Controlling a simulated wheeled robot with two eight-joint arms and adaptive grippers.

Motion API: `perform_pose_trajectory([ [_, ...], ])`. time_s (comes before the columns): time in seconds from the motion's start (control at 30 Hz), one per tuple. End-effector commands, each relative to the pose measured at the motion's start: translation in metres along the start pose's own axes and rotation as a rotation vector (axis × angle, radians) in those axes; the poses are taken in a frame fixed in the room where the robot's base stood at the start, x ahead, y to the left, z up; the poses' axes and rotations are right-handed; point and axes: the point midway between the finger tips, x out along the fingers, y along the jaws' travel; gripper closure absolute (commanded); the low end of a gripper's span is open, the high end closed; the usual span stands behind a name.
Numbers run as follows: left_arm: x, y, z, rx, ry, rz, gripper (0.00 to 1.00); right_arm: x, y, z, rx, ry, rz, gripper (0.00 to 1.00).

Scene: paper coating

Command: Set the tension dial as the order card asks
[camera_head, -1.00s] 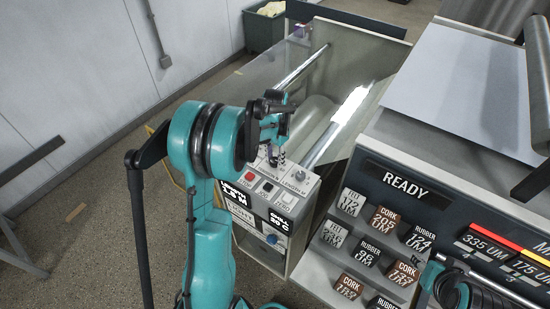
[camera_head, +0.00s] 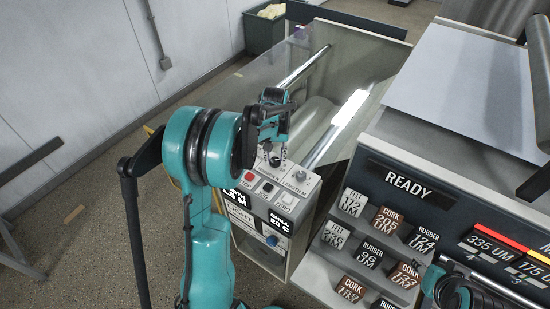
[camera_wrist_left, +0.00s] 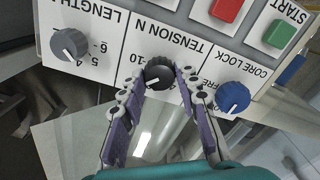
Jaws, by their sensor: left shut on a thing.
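The tension dial (camera_wrist_left: 159,76) is a dark round knob with a pale mark, under the "TENSION N" label in the left wrist view. My left gripper (camera_wrist_left: 160,84) has its purple-padded fingers on both sides of it and is shut on it. The "10" scale mark shows beside the knob; the other numbers are hidden, so I cannot read the setting. In the head view my left gripper (camera_head: 273,157) is over the control panel (camera_head: 255,193) and covers the dial. I cannot make out an order card. Part of my right gripper (camera_head: 452,287) seems to show at the lower right; its fingers are unclear.
The grey length dial (camera_wrist_left: 69,43) and blue core lock knob (camera_wrist_left: 233,97) flank the tension dial closely. Red (camera_wrist_left: 226,9) and green (camera_wrist_left: 279,33) buttons are nearby. A rack of labelled blocks (camera_head: 385,222) stands right of the panel, below a "READY" display (camera_head: 403,183).

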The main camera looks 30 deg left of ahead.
Motion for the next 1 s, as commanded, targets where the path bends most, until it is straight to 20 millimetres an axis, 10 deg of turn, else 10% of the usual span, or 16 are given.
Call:
perform_pose_trajectory([
  [0.53, -0.0007, -0.0002, -0.0003, -0.028, 0.001, 0.0, 0.97, 0.0003, 0.0, 0.0002, 0.0, 0.0, 0.0, 0.6],
  [0.57, -0.0007, -0.0001, -0.0003, -0.028, 0.001, 0.0, 0.63, 0.0003, 0.0, 0.0002, 0.0, 0.0, 0.0, 0.6],
  [0.63, -0.0006, -0.0001, -0.0002, -0.028, 0.001, 0.0, 0.47, 0.0003, 0.0, 0.0002, 0.0, 0.0, 0.0, 0.6],
  [1.0, -0.0049, 0.0, 0.0, -0.028, 0.0, 0.0, 0.47, 0.0005, 0.0, 0.0003, 0.0, 0.0, 0.0, 0.6],
])
